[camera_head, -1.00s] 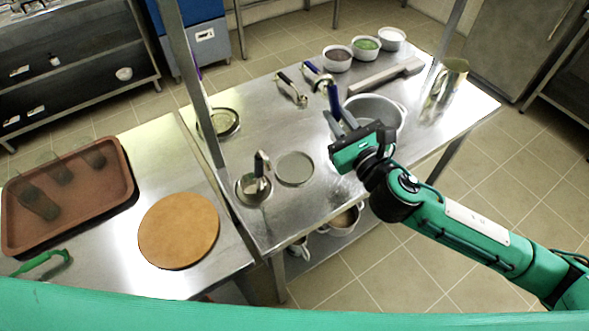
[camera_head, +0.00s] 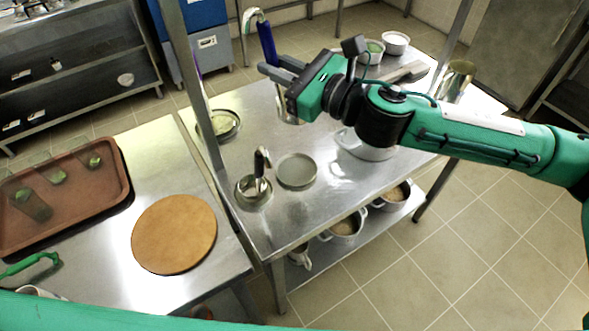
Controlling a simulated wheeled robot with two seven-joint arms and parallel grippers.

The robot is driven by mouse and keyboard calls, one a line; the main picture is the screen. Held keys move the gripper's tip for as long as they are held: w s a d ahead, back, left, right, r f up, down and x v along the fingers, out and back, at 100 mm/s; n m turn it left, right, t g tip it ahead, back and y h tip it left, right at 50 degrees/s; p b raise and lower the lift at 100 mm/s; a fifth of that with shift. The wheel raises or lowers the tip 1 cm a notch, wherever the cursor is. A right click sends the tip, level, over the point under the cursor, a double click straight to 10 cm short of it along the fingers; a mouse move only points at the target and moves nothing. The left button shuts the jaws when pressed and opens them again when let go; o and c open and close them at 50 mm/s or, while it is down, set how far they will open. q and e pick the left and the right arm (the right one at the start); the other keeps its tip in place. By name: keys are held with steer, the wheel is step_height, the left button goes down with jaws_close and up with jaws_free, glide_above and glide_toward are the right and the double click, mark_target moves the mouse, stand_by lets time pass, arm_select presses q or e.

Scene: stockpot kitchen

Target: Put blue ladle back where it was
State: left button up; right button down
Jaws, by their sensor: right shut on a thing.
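My right gripper (camera_head: 272,67) is shut on the blue ladle (camera_head: 267,43) by its blue handle and holds it raised over the back of the steel table. The ladle is roughly upright, with its hooked end at the top. A metal part below the gripper looks like its bowl, but my gripper partly hides it. The other ladles' place on the table is hidden too. My left gripper is not in view.
A post (camera_head: 192,85) stands left of the gripper. White bowls (camera_head: 395,43) and a metal jug (camera_head: 457,80) stand farther right.

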arm_select(q)
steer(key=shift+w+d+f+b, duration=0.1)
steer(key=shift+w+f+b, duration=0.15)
steer(key=shift+b, duration=0.1)
arm_select(e)
step_height(320, 180, down, 20)
stand_by(0.5)
steer(key=shift+f, duration=0.1)
steer(key=c, duration=1.6)
jaws_free()
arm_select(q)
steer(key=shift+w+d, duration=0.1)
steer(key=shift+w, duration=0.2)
arm_select(e)
steer(key=shift+o, duration=1.1)
